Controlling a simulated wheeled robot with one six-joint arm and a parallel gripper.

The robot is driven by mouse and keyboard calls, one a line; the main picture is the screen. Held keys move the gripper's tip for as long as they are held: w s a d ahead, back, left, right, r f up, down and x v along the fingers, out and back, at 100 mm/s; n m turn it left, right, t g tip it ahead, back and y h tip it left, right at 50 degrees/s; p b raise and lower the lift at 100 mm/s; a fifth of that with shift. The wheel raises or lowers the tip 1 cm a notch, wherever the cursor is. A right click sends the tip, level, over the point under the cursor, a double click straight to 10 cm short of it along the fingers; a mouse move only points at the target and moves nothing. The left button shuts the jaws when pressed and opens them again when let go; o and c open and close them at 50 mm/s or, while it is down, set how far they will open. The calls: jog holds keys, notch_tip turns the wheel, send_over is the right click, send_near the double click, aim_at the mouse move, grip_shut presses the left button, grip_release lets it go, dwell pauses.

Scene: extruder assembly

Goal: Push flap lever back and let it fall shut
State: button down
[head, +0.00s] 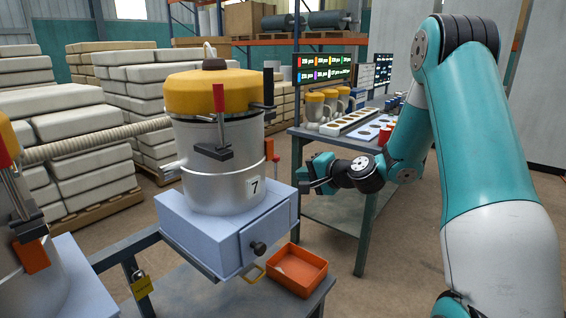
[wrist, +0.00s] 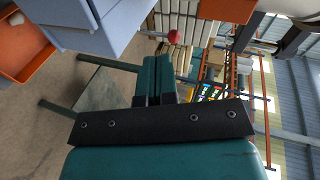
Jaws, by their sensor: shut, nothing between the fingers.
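A metal hopper marked 7 (head: 225,175) with a yellow lid stands on a pale blue box in the head view. An orange part (head: 269,150) shows at its right side, with a small red tip (head: 276,159) beside it. In the wrist view a round red knob (wrist: 173,36) is near an orange piece (wrist: 228,9); I take these to be the flap lever and flap. My gripper (head: 308,178) is right of the hopper, and its fingers (wrist: 153,72) are shut and empty. The knob appears beyond the fingertips, apart from them. The lever's far side is hidden.
A red-handled clamp (head: 218,100) stands on the hopper's front. An orange tray (head: 297,268) lies below the blue box (head: 205,225). A workbench (head: 340,205) with cups and trays is behind my gripper. Another hopper is at the left edge.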

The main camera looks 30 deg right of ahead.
aim_at(278, 159)
jog(key=w+m+p, duration=0.1)
jog(key=w, duration=0.3)
jog(key=w+d+f+t+p, duration=0.1)
jog(key=w, duration=0.4)
jog(key=w+d+f+m+h+p, duration=0.1)
jog(key=w+p, duration=0.1)
jog(key=w, duration=0.3)
jog(key=shift+m+t, duration=0.3)
